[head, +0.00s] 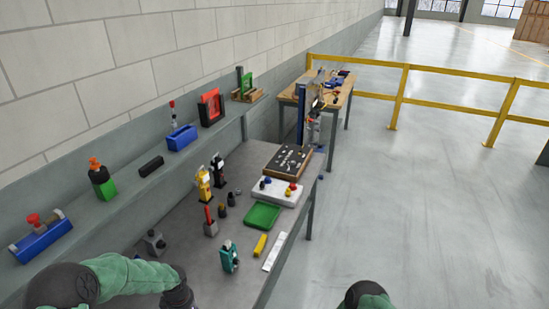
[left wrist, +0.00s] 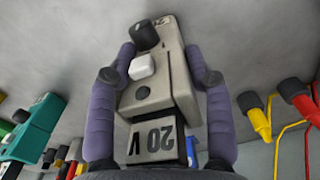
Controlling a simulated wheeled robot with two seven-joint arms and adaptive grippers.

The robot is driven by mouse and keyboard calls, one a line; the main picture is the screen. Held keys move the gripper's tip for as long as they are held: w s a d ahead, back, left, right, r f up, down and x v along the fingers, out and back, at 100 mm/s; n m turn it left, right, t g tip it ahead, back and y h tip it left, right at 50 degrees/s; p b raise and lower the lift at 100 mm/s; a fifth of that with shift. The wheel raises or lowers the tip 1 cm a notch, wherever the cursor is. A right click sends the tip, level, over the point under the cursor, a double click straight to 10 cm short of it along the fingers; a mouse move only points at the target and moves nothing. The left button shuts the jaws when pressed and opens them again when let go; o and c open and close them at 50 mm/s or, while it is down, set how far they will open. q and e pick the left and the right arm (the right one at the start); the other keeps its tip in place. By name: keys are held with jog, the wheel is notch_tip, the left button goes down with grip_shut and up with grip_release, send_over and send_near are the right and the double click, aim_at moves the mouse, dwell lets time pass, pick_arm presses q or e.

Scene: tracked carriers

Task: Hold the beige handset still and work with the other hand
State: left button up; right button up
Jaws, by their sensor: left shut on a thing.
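The beige handset (left wrist: 160,95) fills the middle of the left wrist view. It has a black knob at its far end, a white button, a small dark button and a label reading 20 V, upside down in this view. My left gripper (left wrist: 160,62) is shut on it, with one purple finger along each side. In the head view my left arm reaches in at the lower left. The dark hand (head: 180,292) is cut by the bottom edge and the handset is hidden there. Only a piece of my right arm shows at the bottom; its gripper is out of view.
The grey bench holds a teal device (head: 229,257), a green tray (head: 262,216), a yellow block (head: 260,245), a white strip (head: 274,251) and a white tray (head: 277,192). A ledge (head: 130,190) with blue holders runs along the wall. Open floor lies right.

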pick_arm(q)
jog(key=o, duration=1.4)
jog(key=shift+w, duration=0.1)
jog(key=shift+r, duration=0.1)
